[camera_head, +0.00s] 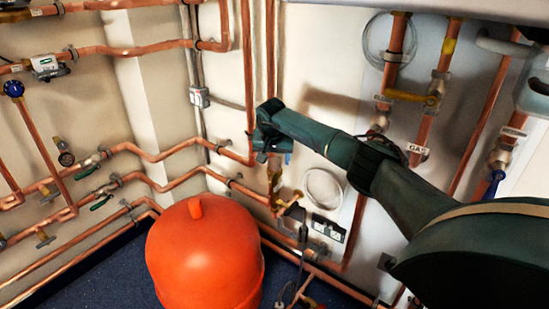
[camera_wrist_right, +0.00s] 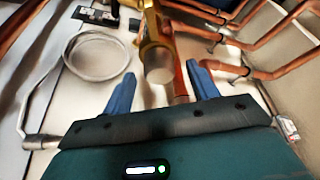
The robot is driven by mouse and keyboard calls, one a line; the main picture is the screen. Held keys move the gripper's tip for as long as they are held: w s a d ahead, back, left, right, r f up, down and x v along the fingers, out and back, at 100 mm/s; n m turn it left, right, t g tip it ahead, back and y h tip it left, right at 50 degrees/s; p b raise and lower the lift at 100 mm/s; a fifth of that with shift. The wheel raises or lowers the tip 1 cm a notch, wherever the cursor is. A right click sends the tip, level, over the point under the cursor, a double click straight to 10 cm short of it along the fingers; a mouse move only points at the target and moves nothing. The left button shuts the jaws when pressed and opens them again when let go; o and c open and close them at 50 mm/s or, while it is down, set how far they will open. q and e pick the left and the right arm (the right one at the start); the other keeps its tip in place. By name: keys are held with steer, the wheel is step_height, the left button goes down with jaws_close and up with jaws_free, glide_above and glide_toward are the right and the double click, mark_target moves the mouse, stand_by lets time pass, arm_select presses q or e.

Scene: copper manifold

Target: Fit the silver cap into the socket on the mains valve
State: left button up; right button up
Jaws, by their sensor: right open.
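My right gripper (camera_head: 273,157) is high in front of the pipe wall in the head view, above a brass valve (camera_head: 289,205). In the right wrist view its two blue fingers (camera_wrist_right: 161,69) are apart, with nothing gripped. A brass fitting (camera_wrist_right: 155,28) ends in a pale silver-grey round piece (camera_wrist_right: 158,68) that shows between the fingers, apart from both. This piece looks like the silver cap, but I cannot tell whether it sits in the socket. In the head view the gripper hides this spot. My left gripper is out of view.
A large orange tank (camera_head: 203,255) stands on the floor below left of the gripper. Copper pipes (camera_head: 247,70) run close by on the wall. A white coiled hose (camera_head: 323,188) and a socket box (camera_head: 327,229) are to the right.

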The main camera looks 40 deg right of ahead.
arm_select(q)
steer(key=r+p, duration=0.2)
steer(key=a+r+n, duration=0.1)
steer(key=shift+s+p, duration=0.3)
steer(key=shift+p, duration=0.1)
arm_select(e)
steer(key=v, duration=1.3)
steer(key=shift+w+r, duration=0.1)
steer(key=shift+r, duration=0.05)
